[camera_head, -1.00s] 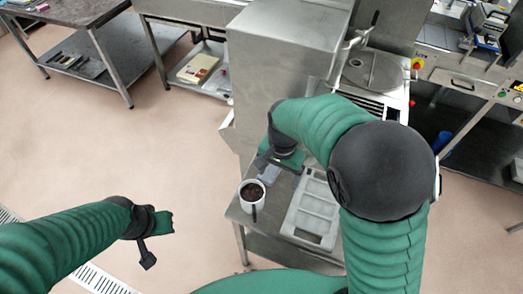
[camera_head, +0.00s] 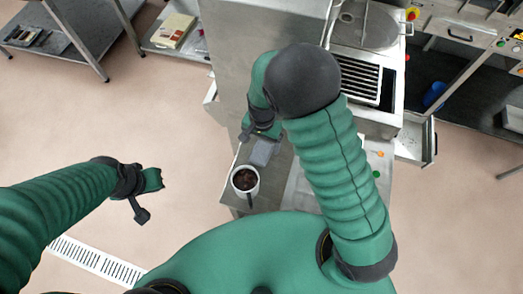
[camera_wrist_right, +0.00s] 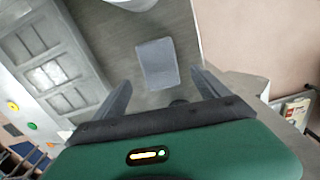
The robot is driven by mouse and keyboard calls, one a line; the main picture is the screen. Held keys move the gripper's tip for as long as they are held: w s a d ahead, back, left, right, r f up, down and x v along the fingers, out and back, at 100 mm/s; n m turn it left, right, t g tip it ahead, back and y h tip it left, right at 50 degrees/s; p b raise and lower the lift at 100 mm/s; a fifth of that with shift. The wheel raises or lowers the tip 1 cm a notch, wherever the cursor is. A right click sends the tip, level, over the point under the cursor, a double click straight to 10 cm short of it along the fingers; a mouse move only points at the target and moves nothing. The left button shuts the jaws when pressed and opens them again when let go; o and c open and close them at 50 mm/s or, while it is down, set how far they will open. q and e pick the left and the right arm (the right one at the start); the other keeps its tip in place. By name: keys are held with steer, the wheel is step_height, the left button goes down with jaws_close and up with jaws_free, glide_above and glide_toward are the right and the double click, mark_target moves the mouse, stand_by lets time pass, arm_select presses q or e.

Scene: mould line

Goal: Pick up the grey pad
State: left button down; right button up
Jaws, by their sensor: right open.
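The grey pad (camera_head: 264,152) is a small flat rounded rectangle lying on the metal table. It also shows in the right wrist view (camera_wrist_right: 157,63), in full. My right gripper (camera_head: 262,133) is above the pad's far end in the head view, its tips partly hidden by its own wrist. In the right wrist view the right gripper (camera_wrist_right: 160,82) is open, with its two fingers spread wide and the pad lying between and beyond them, not held. My left gripper (camera_head: 150,196) hangs over bare floor at the left, away from the table; its jaw opening is unclear.
A white mug (camera_head: 254,189) with dark contents stands close to the pad, near the table's front edge. A grey compartment tray (camera_wrist_right: 82,45) lies beside the pad. A tall steel machine (camera_head: 268,55) rises behind.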

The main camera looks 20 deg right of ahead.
mark_target(261, 152)
steer(key=f+p, duration=0.1)
steer(key=f, duration=0.3)
steer(key=shift+s, duration=0.2)
steer(key=shift+s+a+f, duration=0.15)
steer(key=shift+a+f, duration=0.05)
steer(key=shift+f, duration=0.05)
steer(key=shift+a, duration=0.3)
steer(key=shift+d+f, duration=0.1)
steer(key=c, duration=0.4)
steer(key=shift+d, duration=0.25)
steer(key=c, duration=0.5)
steer(key=shift+d, duration=0.1)
steer(key=c, duration=0.5)
steer(key=shift+c, duration=0.2)
